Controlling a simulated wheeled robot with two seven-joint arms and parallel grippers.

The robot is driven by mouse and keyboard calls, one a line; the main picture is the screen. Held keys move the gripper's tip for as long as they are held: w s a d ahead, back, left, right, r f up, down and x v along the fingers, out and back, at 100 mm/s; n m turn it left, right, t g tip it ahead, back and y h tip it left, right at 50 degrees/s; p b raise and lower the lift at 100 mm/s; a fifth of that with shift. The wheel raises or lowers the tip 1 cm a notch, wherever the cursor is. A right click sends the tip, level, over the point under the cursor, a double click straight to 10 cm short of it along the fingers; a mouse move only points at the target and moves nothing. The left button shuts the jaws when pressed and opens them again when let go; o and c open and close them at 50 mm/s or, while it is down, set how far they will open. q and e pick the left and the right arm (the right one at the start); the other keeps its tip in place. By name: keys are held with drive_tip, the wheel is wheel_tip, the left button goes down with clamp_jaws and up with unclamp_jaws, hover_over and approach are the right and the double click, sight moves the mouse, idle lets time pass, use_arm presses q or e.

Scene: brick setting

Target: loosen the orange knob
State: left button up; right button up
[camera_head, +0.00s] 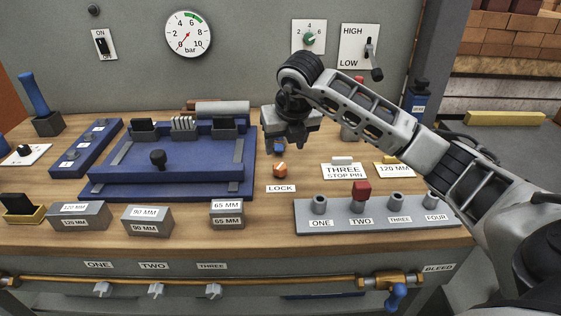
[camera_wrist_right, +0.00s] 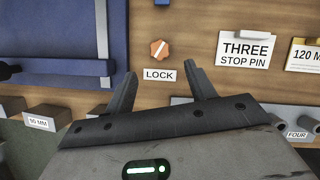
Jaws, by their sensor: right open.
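The orange knob (camera_head: 280,169) sits on the wooden bench top just behind a white LOCK label (camera_head: 281,188), right of the blue fixture. In the right wrist view the orange knob (camera_wrist_right: 159,49) shows a pale line across its face, above the LOCK label (camera_wrist_right: 159,75). My right gripper (camera_head: 299,143) is above and behind the knob in the head view, apart from it. In the wrist view its two fingers (camera_wrist_right: 160,85) are spread with nothing between them, and the knob lies beyond the tips. My left gripper is not in view.
A blue fixture (camera_head: 125,182) stands to the left. A grey rail with numbered posts (camera_head: 430,217) and a red cap (camera_head: 362,188) is at the front right. Labelled grey blocks (camera_head: 147,222) line the front edge. A THREE STOP PIN card (camera_head: 343,171) lies right of the knob.

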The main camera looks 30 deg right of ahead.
sight(280, 166)
drive_tip(key=x, duration=0.9)
drive_tip(key=shift+r+p, duration=0.1)
drive_tip(key=shift+p, duration=0.2)
drive_tip(key=c, duration=1)
